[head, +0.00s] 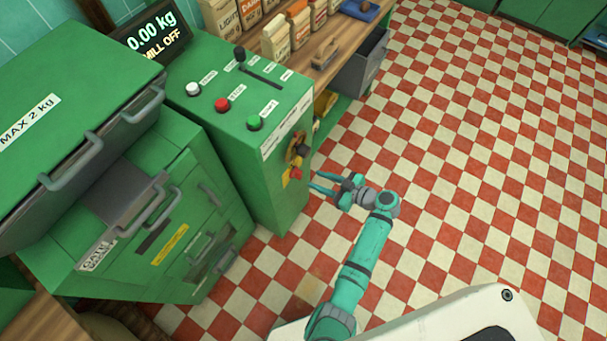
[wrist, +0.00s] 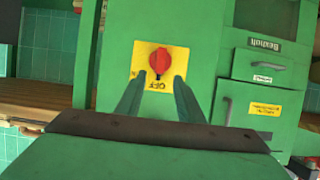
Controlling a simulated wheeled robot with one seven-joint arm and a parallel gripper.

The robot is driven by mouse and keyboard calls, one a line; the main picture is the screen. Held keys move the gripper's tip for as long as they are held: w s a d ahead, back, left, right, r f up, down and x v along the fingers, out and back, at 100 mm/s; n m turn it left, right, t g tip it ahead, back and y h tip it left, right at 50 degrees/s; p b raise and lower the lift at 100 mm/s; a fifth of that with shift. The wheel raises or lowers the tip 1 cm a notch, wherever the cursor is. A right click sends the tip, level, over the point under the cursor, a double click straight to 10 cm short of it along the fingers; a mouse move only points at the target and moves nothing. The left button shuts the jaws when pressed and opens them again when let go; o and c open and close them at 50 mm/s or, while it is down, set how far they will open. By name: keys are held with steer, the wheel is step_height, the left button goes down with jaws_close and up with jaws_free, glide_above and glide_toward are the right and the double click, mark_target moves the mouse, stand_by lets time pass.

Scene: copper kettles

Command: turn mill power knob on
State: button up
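The mill power knob (wrist: 160,61) is red and sits on a yellow plate (wrist: 154,84) marked OFF, on the side of the green mill cabinet. In the head view the red knob (head: 295,173) is on the cabinet's right face, low down. My gripper (head: 325,183) is in front of that face, fingers pointing at the knob. In the wrist view my gripper (wrist: 158,90) has its two fingers apart, with the knob showing between and beyond the tips. It looks empty. The display (head: 152,33) reads 0.00 kg, MILL OFF.
White (head: 193,89), red (head: 221,104) and green (head: 253,122) buttons and a black lever (head: 258,68) are on the cabinet top. A wooden counter (head: 330,62) with several paper bags stands behind. The checkered floor (head: 480,170) to the right is clear.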

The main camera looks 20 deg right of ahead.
mark_target(301, 174)
steer(key=x, duration=0.7)
steer(key=shift+w+f, duration=0.15)
steer(key=shift+w, duration=0.05)
steer(key=shift+a, duration=0.1)
jaws_close()
